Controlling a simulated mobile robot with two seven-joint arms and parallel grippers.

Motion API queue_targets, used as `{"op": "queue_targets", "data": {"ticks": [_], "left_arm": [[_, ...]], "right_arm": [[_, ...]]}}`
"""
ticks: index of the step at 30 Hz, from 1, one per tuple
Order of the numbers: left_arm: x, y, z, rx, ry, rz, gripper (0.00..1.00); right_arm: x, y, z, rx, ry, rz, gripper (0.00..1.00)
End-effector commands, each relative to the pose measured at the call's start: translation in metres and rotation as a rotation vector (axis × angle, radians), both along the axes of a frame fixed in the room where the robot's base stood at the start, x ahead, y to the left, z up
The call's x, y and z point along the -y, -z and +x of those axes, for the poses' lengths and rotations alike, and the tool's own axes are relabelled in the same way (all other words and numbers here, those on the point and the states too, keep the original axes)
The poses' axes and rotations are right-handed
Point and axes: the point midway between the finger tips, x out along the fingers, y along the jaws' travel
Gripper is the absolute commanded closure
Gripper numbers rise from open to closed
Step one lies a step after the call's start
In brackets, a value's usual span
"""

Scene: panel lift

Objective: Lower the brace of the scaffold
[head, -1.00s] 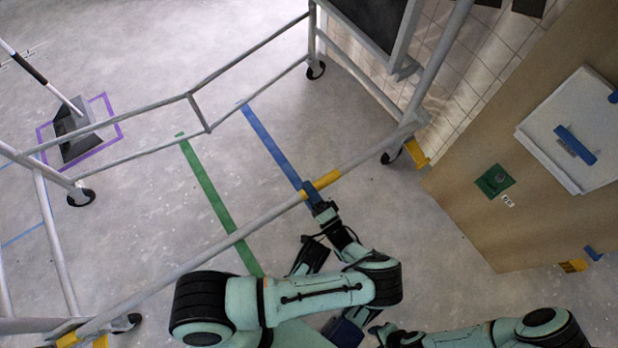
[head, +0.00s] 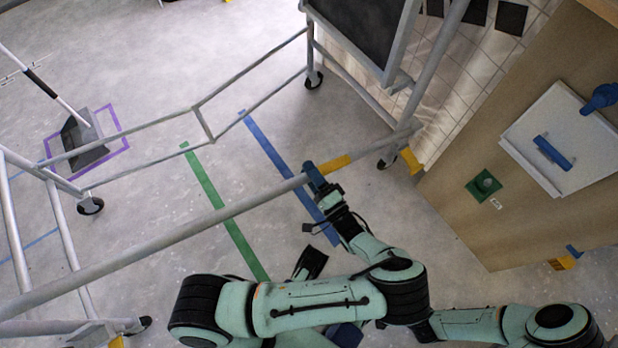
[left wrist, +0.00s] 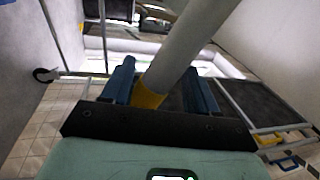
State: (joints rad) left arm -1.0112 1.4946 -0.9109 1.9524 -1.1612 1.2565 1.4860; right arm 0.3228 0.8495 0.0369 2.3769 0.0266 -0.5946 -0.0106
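The brace (head: 190,226) is a long grey bar of the scaffold, with a yellow band (head: 335,163) near its right end. It slants from the scaffold's right corner down to the left edge of the head view. My left gripper (head: 313,177) is at the bar just left of the yellow band. My right arm comes in from the lower right.
The scaffold's back rails (head: 140,130) and castors (head: 90,205) stand on the floor. A wooden panel (head: 450,205) with a white box (head: 562,140) and a green button box (head: 484,185) is at the right. A dustpan (head: 85,140) lies at the left. Floor between is clear.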

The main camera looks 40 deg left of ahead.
Motion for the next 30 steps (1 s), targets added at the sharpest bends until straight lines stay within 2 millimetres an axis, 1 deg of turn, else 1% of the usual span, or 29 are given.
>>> {"op": "queue_targets", "data": {"ticks": [1, 4, 16, 30], "left_arm": [[0.000, -0.007, 0.000, 0.003, -0.001, 0.002, 0.44], [0.000, -0.012, 0.000, 0.001, -0.001, 0.003, 0.44], [0.001, -0.012, -0.001, 0.000, -0.001, 0.003, 0.44], [0.030, -0.006, -0.013, 0.000, 0.001, 0.001, 0.44]], "right_arm": [[-0.002, -0.003, -0.003, -0.006, -0.003, 0.004, 0.50], [-0.003, -0.004, -0.005, -0.014, -0.006, 0.008, 0.50], [-0.004, -0.004, -0.006, -0.018, -0.007, 0.009, 0.50], [-0.003, -0.004, -0.006, -0.018, -0.007, 0.009, 0.50]]}}
